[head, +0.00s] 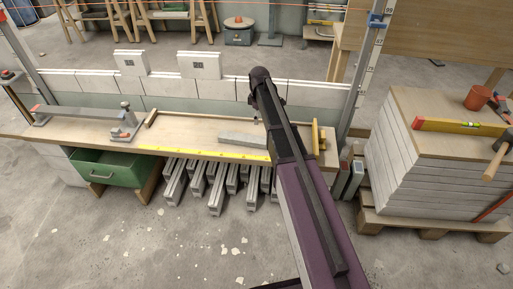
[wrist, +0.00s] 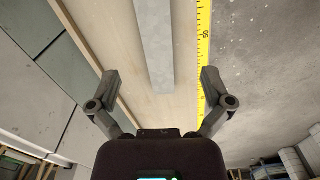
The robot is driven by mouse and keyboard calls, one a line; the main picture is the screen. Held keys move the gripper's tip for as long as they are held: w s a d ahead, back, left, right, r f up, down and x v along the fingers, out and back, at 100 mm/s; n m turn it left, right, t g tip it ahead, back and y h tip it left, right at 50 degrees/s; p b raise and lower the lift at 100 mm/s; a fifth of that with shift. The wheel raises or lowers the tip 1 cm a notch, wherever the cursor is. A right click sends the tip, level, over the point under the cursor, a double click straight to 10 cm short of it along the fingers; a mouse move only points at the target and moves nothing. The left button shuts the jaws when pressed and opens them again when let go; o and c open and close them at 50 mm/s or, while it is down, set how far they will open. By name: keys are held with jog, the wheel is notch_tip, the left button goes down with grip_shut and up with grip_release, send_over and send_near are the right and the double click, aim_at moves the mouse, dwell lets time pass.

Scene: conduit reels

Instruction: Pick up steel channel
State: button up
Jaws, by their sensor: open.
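The steel channel (head: 242,138) is a grey bar lying along the wooden workbench (head: 190,133), just left of my arm in the head view. In the wrist view the steel channel (wrist: 155,45) runs down from the top edge and its near end lies between my fingers. My gripper (wrist: 160,75) is open, with one finger on each side of the channel and a gap on both sides. I cannot tell its height above the bench. In the head view my arm hides the gripper.
A yellow measuring tape (head: 205,152) runs along the bench's front edge. Several metal profiles (head: 215,192) are stored below, beside an open green drawer (head: 108,169). A pallet stack (head: 420,165) stands right.

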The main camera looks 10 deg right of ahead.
jog(key=shift+w+f+n, duration=0.3)
jog(key=shift+w+f, duration=0.05)
jog(key=shift+w, duration=0.3)
jog(key=b, duration=0.9)
send_over(257, 139)
jog(key=f, duration=0.8)
jog(key=shift+d+f, duration=0.25)
jog(key=shift+f, duration=0.05)
jog(key=shift+f, duration=0.1)
jog(key=shift+a+f+b, duration=0.15)
jog(key=shift+f+b, duration=2.35)
jog(key=c, duration=1.2)
